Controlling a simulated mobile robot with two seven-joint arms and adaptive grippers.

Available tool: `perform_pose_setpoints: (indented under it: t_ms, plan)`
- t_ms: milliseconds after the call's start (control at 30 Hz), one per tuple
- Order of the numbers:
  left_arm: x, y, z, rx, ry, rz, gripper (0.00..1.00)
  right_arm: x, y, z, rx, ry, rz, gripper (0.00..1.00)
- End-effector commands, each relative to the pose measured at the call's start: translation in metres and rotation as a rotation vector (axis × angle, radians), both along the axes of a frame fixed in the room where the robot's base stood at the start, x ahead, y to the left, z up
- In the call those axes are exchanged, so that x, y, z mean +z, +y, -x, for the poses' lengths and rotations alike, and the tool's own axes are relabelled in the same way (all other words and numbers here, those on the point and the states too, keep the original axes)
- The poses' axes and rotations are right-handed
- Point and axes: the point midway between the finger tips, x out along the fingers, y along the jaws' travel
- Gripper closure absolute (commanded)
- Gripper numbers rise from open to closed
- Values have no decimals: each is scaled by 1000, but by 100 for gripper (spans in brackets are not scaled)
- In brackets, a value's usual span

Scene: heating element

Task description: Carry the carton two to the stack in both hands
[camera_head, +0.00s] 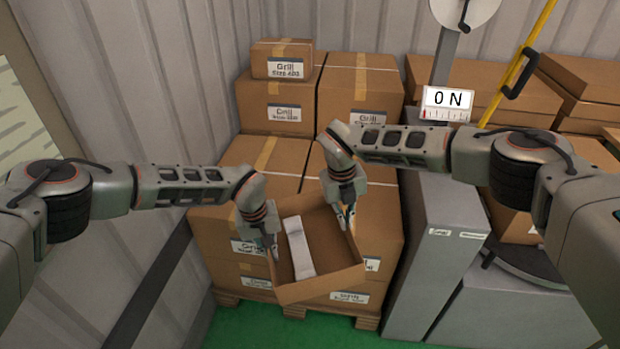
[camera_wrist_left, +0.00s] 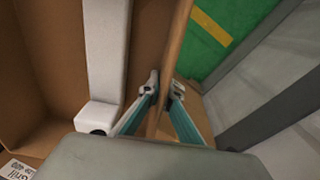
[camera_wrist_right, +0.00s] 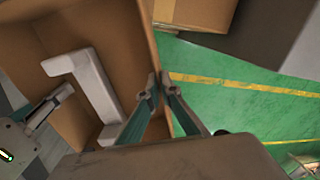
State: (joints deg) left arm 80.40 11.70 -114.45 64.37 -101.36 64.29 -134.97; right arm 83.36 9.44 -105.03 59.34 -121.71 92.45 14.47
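The open brown carton (camera_head: 330,284) is in front of the stack in the head view, tilted, with a pale bracket-like part (camera_head: 298,248) inside. My left gripper (camera_head: 271,250) is shut on its left wall; the left wrist view shows the carton wall (camera_wrist_left: 176,45) between the fingertips (camera_wrist_left: 164,88). My right gripper (camera_head: 347,218) is shut on the opposite wall; the right wrist view shows the carton wall (camera_wrist_right: 140,45) between the fingertips (camera_wrist_right: 160,85). The stack of closed Grill cartons (camera_head: 361,95) stands behind, on a pallet (camera_head: 295,310). The carton's underside is hidden.
A smaller closed carton (camera_head: 282,60) tops the stack at back left. More cartons (camera_head: 585,80) are at the far right. Green floor (camera_head: 240,328) shows in front.

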Motion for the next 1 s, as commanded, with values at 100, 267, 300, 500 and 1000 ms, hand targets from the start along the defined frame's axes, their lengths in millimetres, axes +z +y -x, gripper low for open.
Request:
perform_pose_setpoints:
  t_ms: [100, 267, 300, 500, 1000]
  plan:
    - [-2, 0, -8, -31, -2, 0, 100, -2, -1, 0, -33, 0, 0, 100]
    - [-6, -1, -16, -74, -1, 0, 100, -6, -2, 0, -77, 0, 0, 100]
    - [-7, -1, -18, -84, -1, 0, 100, -7, -2, 0, -87, -1, -1, 100]
    - [-11, -2, -27, -129, -1, -1, 100, -11, -3, 0, -131, -1, -1, 100]
    - [-15, -1, -35, -174, 0, -1, 100, -15, -4, 1, -175, -1, -1, 100]
